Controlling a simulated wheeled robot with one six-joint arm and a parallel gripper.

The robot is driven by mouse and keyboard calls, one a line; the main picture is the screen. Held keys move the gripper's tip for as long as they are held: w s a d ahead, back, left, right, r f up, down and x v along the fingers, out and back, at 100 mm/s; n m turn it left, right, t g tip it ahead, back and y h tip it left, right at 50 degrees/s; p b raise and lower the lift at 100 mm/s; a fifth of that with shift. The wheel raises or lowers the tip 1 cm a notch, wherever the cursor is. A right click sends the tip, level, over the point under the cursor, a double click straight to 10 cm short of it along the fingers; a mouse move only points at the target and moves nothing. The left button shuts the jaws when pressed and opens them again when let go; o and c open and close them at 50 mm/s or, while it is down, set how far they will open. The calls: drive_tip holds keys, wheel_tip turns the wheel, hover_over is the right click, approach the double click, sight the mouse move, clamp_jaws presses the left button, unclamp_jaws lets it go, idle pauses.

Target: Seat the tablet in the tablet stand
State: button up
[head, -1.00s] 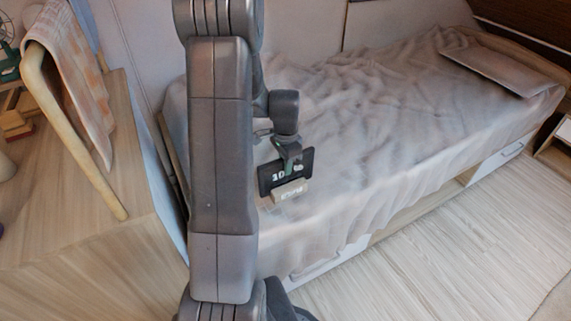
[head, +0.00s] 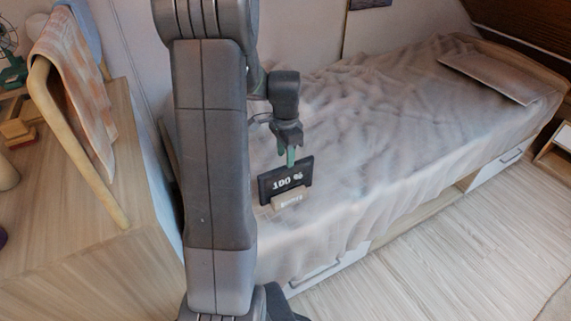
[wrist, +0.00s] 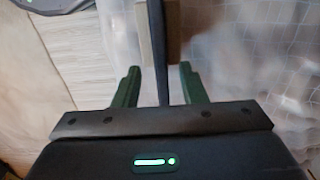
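The tablet (head: 286,178) is a thin dark slab showing "100 %". It stands on edge on the bed with its lower edge in the beige tablet stand (head: 289,200). My gripper (head: 291,157) is just above the tablet's top edge. In the wrist view its green fingers (wrist: 159,72) are apart, one on each side of the tablet, with a gap on both sides. How deep the tablet sits in the slot is hidden.
The bed (head: 380,130) has a rumpled pale cover and a flat panel or pillow (head: 490,77) at its far end. A wooden desk (head: 70,235) and a chair with a checked cloth (head: 75,75) stand at left. The floor (head: 470,230) at right is clear.

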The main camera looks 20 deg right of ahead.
sight(286, 170)
wheel_tip(286, 170, up, 4)
drive_tip(key=shift+r, duration=0.1)
idle(0.4)
wheel_tip(286, 170, down, 12)
drive_tip(key=shift+f+b, duration=0.1)
drive_tip(key=shift+b, duration=0.7)
drive_tip(key=shift+r, duration=0.4)
drive_tip(key=shift+r+p, duration=0.35)
drive_tip(key=shift+r, duration=1)
